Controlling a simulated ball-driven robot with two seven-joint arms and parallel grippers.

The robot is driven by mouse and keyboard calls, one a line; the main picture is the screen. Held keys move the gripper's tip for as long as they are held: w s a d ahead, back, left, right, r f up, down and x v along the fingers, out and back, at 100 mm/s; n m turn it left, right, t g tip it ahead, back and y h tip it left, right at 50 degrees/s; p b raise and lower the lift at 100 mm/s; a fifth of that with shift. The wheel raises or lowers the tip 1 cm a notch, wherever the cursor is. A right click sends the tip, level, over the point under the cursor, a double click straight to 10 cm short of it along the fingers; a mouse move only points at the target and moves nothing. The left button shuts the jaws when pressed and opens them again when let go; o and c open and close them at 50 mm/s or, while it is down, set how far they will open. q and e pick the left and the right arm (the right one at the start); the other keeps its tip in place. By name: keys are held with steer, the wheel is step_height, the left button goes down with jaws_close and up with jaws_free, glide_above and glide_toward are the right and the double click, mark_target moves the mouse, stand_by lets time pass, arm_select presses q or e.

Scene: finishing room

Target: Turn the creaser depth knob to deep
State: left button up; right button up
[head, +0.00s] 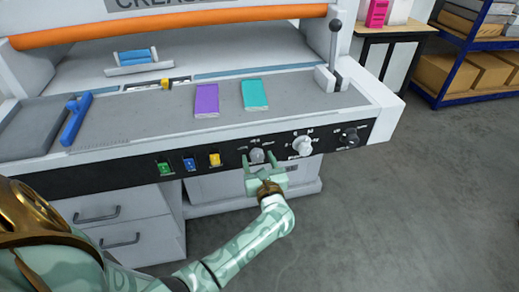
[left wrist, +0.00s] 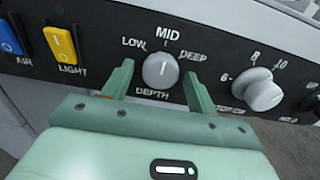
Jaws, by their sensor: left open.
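The depth knob (left wrist: 160,70) is a round grey knob on the creaser's black front panel, labelled DEPTH below and LOW, MID and DEEP around its top. Its white pointer mark stands about upright, toward MID. In the head view the knob (head: 257,156) sits just beyond my left gripper (head: 263,163). In the left wrist view my left gripper (left wrist: 158,82) is open, one finger on each side of the knob; I cannot tell whether either touches it. My right gripper is not in view.
Right of the depth knob are a larger numbered knob (left wrist: 257,92) and a black knob (head: 349,136). Left are green (head: 164,168), blue (head: 190,163) and yellow (head: 215,159) switches. Purple (head: 207,100) and teal (head: 255,93) pads lie on the creaser bed. Floor at right is clear.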

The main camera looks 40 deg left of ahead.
arm_select(q)
steer(key=shift+w+a, duration=0.2)
steer(key=c, duration=1)
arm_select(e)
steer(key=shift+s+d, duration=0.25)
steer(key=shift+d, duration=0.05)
